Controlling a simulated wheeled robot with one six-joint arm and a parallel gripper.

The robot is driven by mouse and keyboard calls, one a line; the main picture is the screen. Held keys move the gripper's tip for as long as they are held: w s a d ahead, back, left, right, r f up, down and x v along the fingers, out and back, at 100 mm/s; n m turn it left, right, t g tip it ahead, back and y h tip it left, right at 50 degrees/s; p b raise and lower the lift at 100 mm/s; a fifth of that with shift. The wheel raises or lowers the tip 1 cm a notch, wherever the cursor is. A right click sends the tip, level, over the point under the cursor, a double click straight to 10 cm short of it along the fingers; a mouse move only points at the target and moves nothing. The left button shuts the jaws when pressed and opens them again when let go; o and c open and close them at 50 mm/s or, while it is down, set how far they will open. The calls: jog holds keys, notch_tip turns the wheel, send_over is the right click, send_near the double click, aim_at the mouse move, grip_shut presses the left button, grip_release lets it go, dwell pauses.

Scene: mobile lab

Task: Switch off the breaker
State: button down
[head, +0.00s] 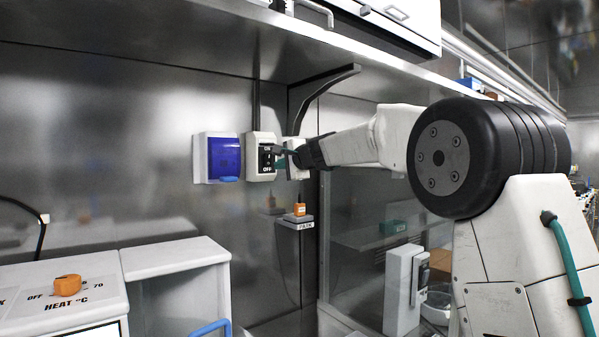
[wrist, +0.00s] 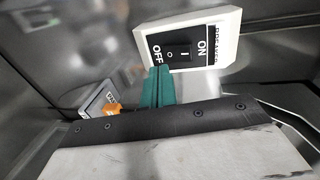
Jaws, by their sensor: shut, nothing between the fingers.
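The breaker (head: 252,170) is a white box on the metal back wall, with a black face marked ON above and OFF below. In the wrist view the breaker (wrist: 225,38) appears turned, with its black rocker (wrist: 180,53) between the OFF and ON labels. My gripper (head: 281,152) reaches in from the right at the breaker's face. Its teal fingers (wrist: 157,75) are shut and empty, with tips beside the OFF end of the rocker. I cannot tell whether they touch it. Which way the rocker is tilted is unclear.
A box with a blue cover (head: 224,157) is mounted just left of the breaker. Below right, an orange knob (head: 299,209) sits on a small labelled holder. A heater panel with an orange dial (head: 67,285) stands lower left. A shelf (head: 190,30) overhangs above.

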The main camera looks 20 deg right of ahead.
jog(key=s+d+f, duration=0.2)
jog(key=s+d, duration=0.1)
jog(key=s, duration=0.6)
jog(key=shift+s+d, duration=0.15)
jog(key=shift+s, duration=0.05)
jog(key=s+a+f+n+g, duration=0.3)
jog(key=s+f+n+g, duration=0.15)
jog(key=s+f, duration=0.55)
jog(key=s+a+f+n+g, duration=0.4)
jog(key=s+f, duration=0.3)
jog(key=s, duration=0.4)
jog(key=s+d+f+n+g+h, duration=0.1)
jog(key=s+d+f+n, duration=0.1)
jog(key=s, duration=0.8)
jog(key=s+d+f+n+g+h, duration=0.1)
jog(key=s+f, duration=0.4)
jog(key=s, duration=0.5)
jog(key=s+d+f+n+g+h, duration=0.2)
jog(key=s+d+f+g+h, duration=0.1)
jog(key=s, duration=0.7)
jog(key=shift+d+f+n, duration=0.25)
jog(key=shift+n, duration=0.1)
jog(key=shift+w, duration=0.1)
